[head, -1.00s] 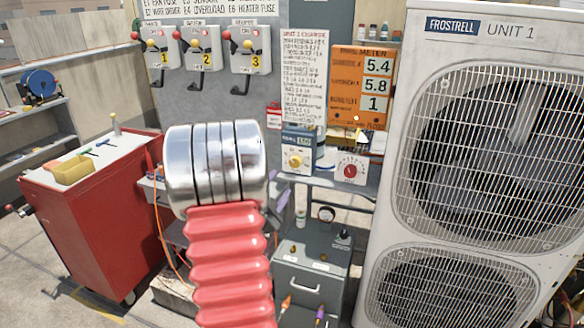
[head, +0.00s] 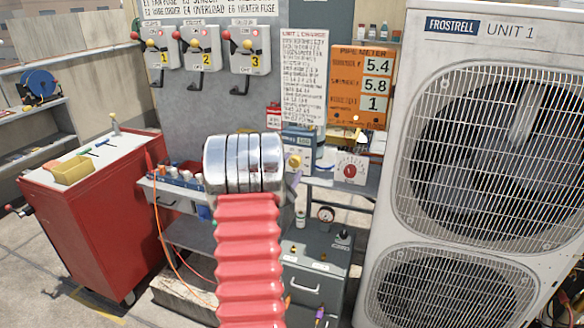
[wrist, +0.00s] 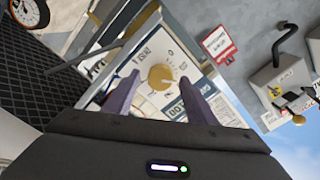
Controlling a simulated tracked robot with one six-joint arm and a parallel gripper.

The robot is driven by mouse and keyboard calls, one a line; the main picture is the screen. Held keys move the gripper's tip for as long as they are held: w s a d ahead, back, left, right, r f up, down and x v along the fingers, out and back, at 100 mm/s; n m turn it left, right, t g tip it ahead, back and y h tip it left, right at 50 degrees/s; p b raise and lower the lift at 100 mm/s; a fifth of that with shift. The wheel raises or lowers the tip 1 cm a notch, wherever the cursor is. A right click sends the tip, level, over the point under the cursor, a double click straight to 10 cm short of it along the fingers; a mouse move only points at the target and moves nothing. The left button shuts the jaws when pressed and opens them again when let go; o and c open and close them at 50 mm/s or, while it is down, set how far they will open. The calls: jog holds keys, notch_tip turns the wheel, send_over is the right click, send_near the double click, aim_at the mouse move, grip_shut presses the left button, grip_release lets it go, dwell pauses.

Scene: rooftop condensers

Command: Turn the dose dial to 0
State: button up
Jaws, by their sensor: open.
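The dose dial is a round yellow knob (wrist: 160,77) on the pale face of a box, with a printed 0 close by at its upper right in the wrist view. In the head view the knob (head: 294,161) shows on the blue and white box (head: 303,140), just right of my arm. My gripper (wrist: 161,80) is open, its two purple fingers pointing at the box face, one on each side of the knob. I cannot tell whether they touch it or which mark it points to. In the head view my arm hides most of the gripper.
A white panel with a red knob (head: 350,170) stands right of the box. A grey cabinet (head: 315,270) is below, and the large condenser (head: 400,150) fills the right. Several levered switches (head: 205,50) hang behind. A red tool cabinet (head: 85,220) stands left.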

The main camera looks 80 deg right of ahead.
jog(key=shift+d, duration=0.5)
jog(key=shift+a, duration=0.1)
jog(key=c, duration=1)
